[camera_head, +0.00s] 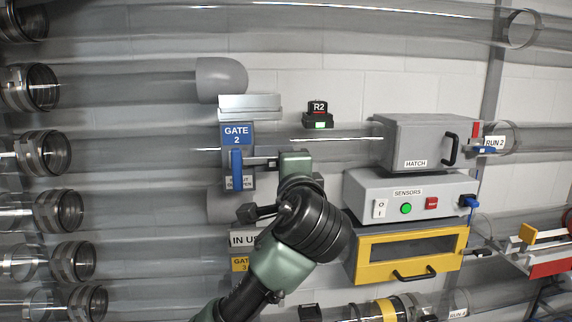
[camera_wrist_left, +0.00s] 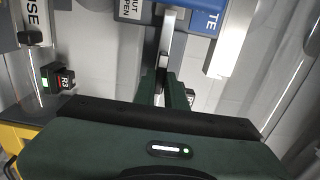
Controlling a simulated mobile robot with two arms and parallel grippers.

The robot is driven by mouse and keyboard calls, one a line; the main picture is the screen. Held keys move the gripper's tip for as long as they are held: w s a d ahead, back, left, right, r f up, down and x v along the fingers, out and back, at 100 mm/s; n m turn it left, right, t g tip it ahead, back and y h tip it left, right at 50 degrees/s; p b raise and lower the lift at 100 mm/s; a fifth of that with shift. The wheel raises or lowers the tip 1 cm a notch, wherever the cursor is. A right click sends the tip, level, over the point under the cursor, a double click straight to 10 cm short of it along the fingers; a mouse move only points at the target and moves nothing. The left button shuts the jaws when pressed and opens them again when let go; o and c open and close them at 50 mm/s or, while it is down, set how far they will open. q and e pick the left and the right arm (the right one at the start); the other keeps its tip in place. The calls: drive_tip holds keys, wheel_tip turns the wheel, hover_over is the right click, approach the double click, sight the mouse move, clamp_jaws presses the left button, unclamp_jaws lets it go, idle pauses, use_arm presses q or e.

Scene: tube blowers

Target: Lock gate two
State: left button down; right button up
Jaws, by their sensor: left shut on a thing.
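Gate 2 has a blue "GATE 2" sign (camera_head: 237,135) on the tube wall, left of centre in the head view; part of the sign shows in the wrist view (camera_wrist_left: 205,18). A blue upright handle (camera_head: 236,168) is below the sign, partly covering a shut/open label (camera_head: 241,183). My left gripper (camera_head: 272,161) is to the right of the handle. In the left wrist view the gripper (camera_wrist_left: 166,78) is shut on a slim metal bar (camera_wrist_left: 167,45) at the gate. The bar's gripped end is hidden between the fingers. My right gripper is not in view.
A grey hatch box (camera_head: 425,143), a sensors box (camera_head: 410,197) and a yellow-framed drawer (camera_head: 408,254) stand to the right. An R2 module (camera_head: 318,114) is above my gripper. Clear tubes run across the wall. The "GATE 3" sign (camera_head: 241,264) is partly behind my arm.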

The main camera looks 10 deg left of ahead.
use_arm(q)
drive_tip(key=shift+r, duration=0.1)
idle(0.4)
drive_tip(key=c, duration=1.5)
unclamp_jaws()
drive_tip(key=shift+o, duration=0.2)
drive_tip(key=shift+w+a, duration=0.1)
drive_tip(key=shift+w, duration=0.05)
drive_tip(key=b+v, duration=0.4)
drive_tip(key=v, duration=0.4)
drive_tip(key=shift+w+a, duration=0.1)
